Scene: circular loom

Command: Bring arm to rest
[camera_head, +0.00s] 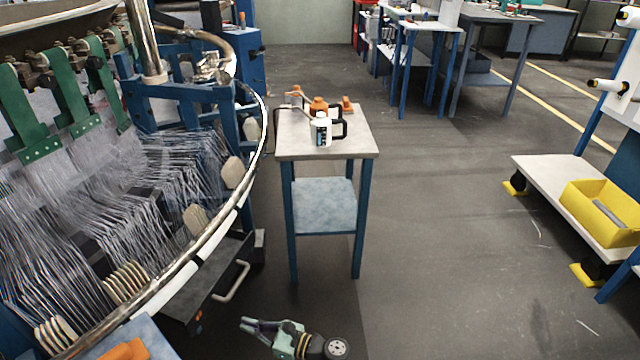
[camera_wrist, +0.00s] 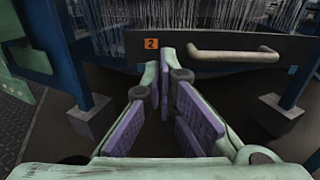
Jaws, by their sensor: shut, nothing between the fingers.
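My gripper (camera_head: 246,322) shows at the bottom of the head view, low over the dark floor and pointing left toward the loom. In the wrist view my gripper (camera_wrist: 163,72) has its purple-padded fingers closing together toward the tips, with nothing between them. The circular loom (camera_head: 190,262) fills the left of the head view. In the wrist view its dark lower panel with a beige handle (camera_wrist: 235,55) and an orange tag marked 2 (camera_wrist: 151,43) lies beyond the fingertips.
A small table (camera_head: 300,150) with blue legs stands ahead, bearing a white bottle (camera_head: 321,131) and orange items. A cart with a yellow bin (camera_head: 600,208) is at the right. Workbenches (camera_head: 490,18) stand at the back. The floor between table and cart is clear.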

